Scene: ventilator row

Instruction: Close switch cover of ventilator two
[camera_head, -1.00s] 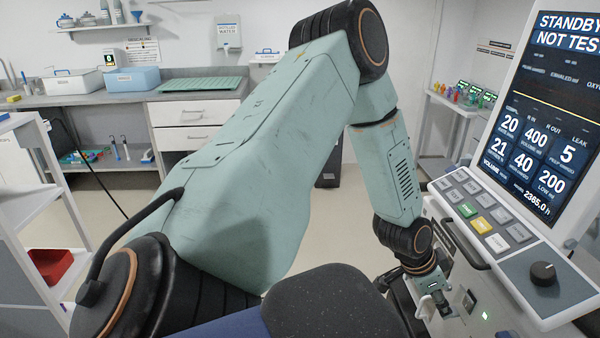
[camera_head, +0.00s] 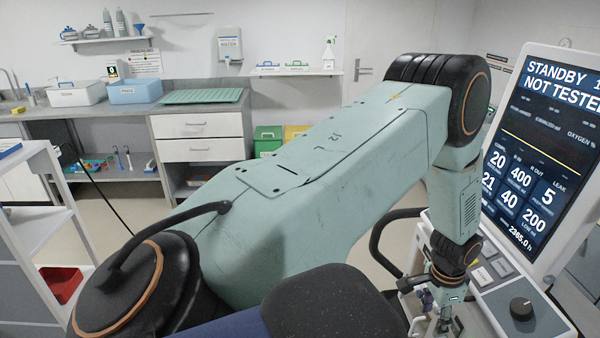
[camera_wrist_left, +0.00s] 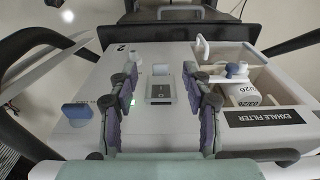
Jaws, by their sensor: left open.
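Ventilator two, marked with a "2", fills the middle of the left wrist view; its pale casing (camera_wrist_left: 80,80) shows there. In the head view the left gripper (camera_head: 444,320) is low at the ventilator's side, partly cut off. My right gripper is not in view.
A compartment labelled exhale filter (camera_wrist_left: 262,117) holds a white cylinder right of the switch. A blue knob (camera_wrist_left: 77,111) is at left. In the head view, the ventilator screen (camera_head: 535,150) and a dial (camera_head: 521,309) stand near my arm.

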